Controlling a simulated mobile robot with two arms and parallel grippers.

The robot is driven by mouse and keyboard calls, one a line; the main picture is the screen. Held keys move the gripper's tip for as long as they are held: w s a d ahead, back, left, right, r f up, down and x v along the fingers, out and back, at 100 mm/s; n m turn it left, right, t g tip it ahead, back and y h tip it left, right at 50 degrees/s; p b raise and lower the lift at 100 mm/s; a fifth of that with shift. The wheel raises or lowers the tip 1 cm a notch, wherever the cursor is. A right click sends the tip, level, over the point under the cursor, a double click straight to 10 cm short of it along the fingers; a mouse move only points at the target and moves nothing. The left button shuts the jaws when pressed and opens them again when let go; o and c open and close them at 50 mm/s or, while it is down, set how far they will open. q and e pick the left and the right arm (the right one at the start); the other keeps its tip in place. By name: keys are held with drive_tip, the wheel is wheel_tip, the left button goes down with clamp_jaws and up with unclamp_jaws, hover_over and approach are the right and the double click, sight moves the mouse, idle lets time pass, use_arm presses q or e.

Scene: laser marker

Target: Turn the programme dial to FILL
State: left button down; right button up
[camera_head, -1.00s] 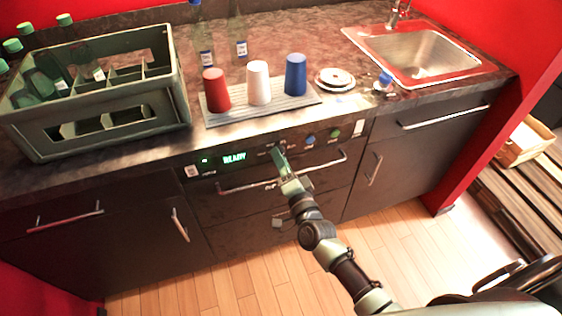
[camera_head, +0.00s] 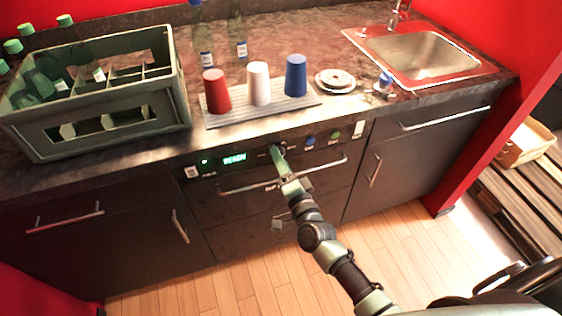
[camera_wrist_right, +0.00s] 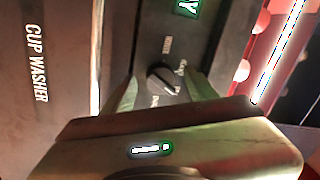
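The programme dial (camera_wrist_right: 163,77) is a small round dark knob with a pale pointer, on the cup washer's front panel in the right wrist view. Small labels surround it; one looks like "Rinse", and the others are too blurred to read surely. My right gripper (camera_wrist_right: 160,72) is open, with one finger on each side of the dial and a visible gap to it. In the head view my right gripper (camera_head: 279,151) is at the panel and largely hides the dial. The green display (camera_head: 234,159) reads READY. My left gripper is not in view.
A bar handle (camera_head: 235,188) runs below the panel. Above, red, white and blue cups (camera_head: 258,84) stand on a ribbed tray (camera_head: 309,97). A bottle crate (camera_head: 105,122) is at left, a sink (camera_head: 425,55) at right.

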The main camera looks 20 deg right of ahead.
drive_tip(key=s, duration=0.7)
drive_tip(key=shift+s+d+f+b, duration=0.25)
drive_tip(key=shift+s+b, duration=0.05)
drive_tip(key=shift+s, duration=0.1)
drive_tip(key=shift+f, duration=0.1)
drive_tip(key=s+f+n+g, duration=0.3)
drive_tip(key=s+f, duration=0.2)
drive_tip(key=f, duration=0.6)
drive_tip(key=s+f+n+g, duration=0.3)
drive_tip(key=s+f, duration=0.2)
drive_tip(key=f, duration=0.5)
drive_tip(key=s+f+n+g, duration=0.3)
drive_tip(key=s+f, duration=0.1)
drive_tip(key=f, duration=0.7)
drive_tip(key=s+d+f+n+g, duration=0.2)
drive_tip(key=s+f, duration=0.3)
drive_tip(key=s, duration=0.4)
drive_tip(key=s+d+f+n+g+h, duration=0.1)
drive_tip(key=s+f+g, duration=0.3)
drive_tip(key=s, duration=0.6)
drive_tip(key=s+d+f+n+g, duration=0.2)
drive_tip(key=s+f, duration=0.4)
drive_tip(key=s, duration=0.4)
drive_tip(key=shift+d+n+g, duration=0.4)
drive_tip(key=shift+d+n, duration=0.15)
drive_tip(key=shift+n, duration=0.15)
drive_tip(key=shift+w, duration=0.1)
